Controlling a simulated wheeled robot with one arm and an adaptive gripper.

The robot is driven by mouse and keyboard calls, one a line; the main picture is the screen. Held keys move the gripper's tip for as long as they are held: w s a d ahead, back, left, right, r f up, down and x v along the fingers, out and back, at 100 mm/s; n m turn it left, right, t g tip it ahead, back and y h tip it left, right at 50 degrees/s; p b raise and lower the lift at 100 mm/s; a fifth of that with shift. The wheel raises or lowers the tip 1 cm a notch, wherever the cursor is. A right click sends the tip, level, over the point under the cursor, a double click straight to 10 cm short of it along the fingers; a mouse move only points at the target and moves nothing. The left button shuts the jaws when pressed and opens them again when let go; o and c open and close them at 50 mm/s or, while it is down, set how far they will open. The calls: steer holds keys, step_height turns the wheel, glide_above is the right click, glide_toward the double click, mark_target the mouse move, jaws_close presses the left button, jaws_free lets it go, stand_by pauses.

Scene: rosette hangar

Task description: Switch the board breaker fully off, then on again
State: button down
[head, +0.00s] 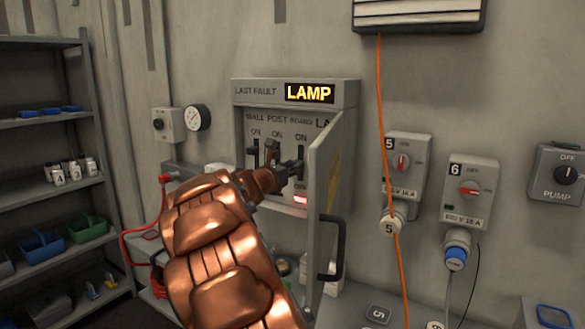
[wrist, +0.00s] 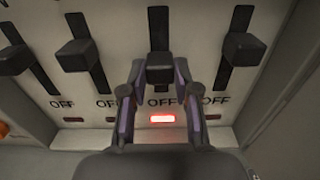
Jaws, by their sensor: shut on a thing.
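The breaker panel (head: 240,124) stands open on the wall, with columns labelled WALL, POST, BOARD and a partly hidden LA. In the wrist view, my gripper (wrist: 160,88) is shut on the board breaker lever (wrist: 159,68), the third from the left. That lever sits low in its slot, just above its OFF label, lower than its neighbours. A red light (wrist: 162,119) glows below it and also shows in the head view (head: 300,199). In the head view my arm hides the panel's lower left, and the fingertips are hard to make out.
Other levers flank the held one, at left (wrist: 76,55) and right (wrist: 243,49). The panel door (head: 325,165) is swung open to the right, with a dark handle (head: 335,248). A display reads LAMP (head: 310,93). Sockets and an orange cable (head: 381,100) are farther right.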

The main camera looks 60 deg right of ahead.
steer(key=shift+f+b, duration=0.75)
steer(key=shift+f, duration=0.5)
steer(key=c, duration=0.8)
jaws_free()
steer(key=shift+c, duration=0.2)
steer(key=a, duration=1.2)
steer(key=shift+s, duration=0.25)
